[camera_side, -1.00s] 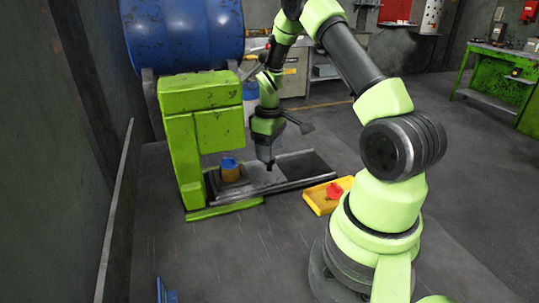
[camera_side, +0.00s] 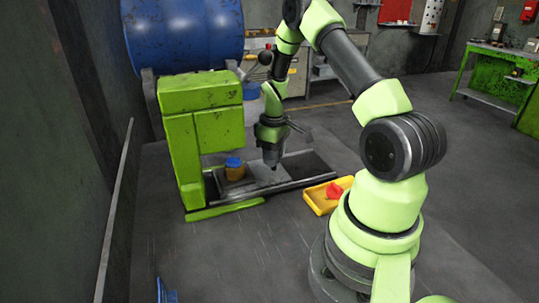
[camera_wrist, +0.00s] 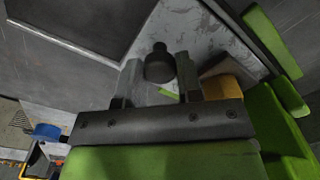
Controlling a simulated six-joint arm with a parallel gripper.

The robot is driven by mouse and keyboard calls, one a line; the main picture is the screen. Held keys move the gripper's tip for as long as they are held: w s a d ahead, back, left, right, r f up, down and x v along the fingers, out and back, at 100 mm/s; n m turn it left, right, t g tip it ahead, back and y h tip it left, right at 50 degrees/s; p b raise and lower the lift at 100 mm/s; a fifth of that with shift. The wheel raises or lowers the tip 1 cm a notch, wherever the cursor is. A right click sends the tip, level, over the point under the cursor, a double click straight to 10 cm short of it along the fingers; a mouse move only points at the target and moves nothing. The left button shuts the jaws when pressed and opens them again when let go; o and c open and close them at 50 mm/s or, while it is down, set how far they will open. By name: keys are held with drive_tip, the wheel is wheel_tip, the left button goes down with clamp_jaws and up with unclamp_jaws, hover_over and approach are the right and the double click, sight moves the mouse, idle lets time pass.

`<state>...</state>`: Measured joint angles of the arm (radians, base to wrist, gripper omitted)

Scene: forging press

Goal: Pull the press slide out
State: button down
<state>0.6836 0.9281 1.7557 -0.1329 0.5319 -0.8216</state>
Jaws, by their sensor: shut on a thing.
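The press slide (camera_side: 266,174) is a light grey metal plate in the dark rail bed (camera_side: 312,167) of the green press. It sits partly out from under the press, towards the right. An orange block with a blue top (camera_side: 235,170) stands on its left part. My gripper (camera_side: 272,164) points down over the slide. In the wrist view, my gripper (camera_wrist: 155,72) is shut on a dark round knob (camera_wrist: 158,64) on the scratched metal plate (camera_wrist: 190,35). The orange block (camera_wrist: 226,88) shows just right of the fingers, partly hidden.
The green press frame (camera_side: 190,140) stands left of the slide. A yellow tray (camera_side: 318,205) with a red piece (camera_side: 334,190) lies on the floor at right, near the bed's front edge. A blue barrel (camera_side: 185,35) is behind. The right end of the bed is clear.

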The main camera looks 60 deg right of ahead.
drive_tip(key=s+d, duration=0.8)
drive_tip(key=shift+d, duration=0.1)
drive_tip(key=c, duration=0.8)
unclamp_jaws()
wheel_tip(320, 180, up, 10)
